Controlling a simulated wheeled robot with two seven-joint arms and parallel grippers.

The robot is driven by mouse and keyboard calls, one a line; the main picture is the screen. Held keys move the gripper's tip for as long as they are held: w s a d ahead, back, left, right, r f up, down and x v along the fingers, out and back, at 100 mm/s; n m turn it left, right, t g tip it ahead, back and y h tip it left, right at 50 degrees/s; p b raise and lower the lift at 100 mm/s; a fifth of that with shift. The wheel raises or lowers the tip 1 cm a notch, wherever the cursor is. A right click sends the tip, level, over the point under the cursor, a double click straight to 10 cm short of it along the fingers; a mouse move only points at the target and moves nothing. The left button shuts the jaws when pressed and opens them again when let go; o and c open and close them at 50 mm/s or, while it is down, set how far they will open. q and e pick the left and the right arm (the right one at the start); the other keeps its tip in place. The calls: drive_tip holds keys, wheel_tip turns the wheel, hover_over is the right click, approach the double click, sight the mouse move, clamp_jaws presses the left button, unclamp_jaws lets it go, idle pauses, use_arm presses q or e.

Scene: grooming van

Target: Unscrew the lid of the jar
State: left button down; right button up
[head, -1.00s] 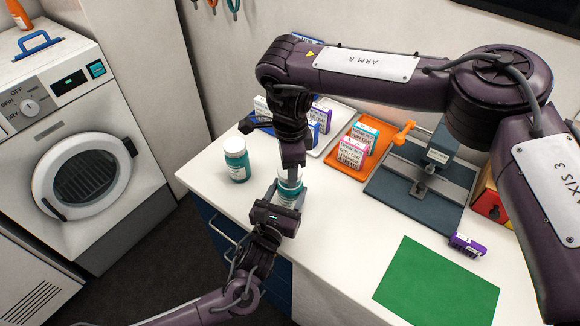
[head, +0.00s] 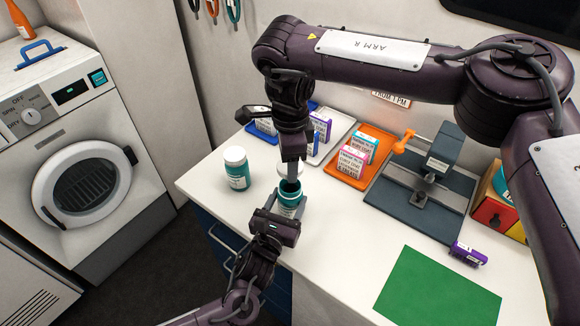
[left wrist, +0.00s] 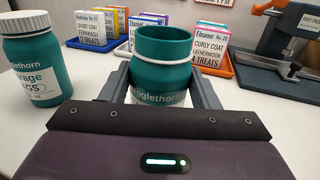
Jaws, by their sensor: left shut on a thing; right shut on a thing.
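The teal jar (head: 290,194) stands upright near the counter's front edge, its mouth open. In the left wrist view the open jar (left wrist: 163,72) has a white ring below its rim and a partly covered label. My left gripper (head: 284,207) is shut around the jar's body, one finger on each side. My right gripper (head: 291,177) points down from above and is shut on the white lid (head: 283,171). The lid is apart from the jar, just above and behind its mouth in the head view. The gripper partly hides the lid.
A second teal jar with a white lid (head: 237,169) stands to the left. Behind are blue, white and orange trays (head: 345,181) with treat boxes, and a grey press-like device (head: 430,185). A green mat (head: 437,290) and a purple box (head: 467,254) lie to the right.

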use_arm(q)
drive_tip(key=shift+c, duration=2.1)
unclamp_jaws()
use_arm(e)
drive_tip(key=shift+f+b, duration=0.9)
use_arm(q)
drive_tip(key=v, duration=1.2)
use_arm(e)
drive_tip(key=shift+f, duration=0.1)
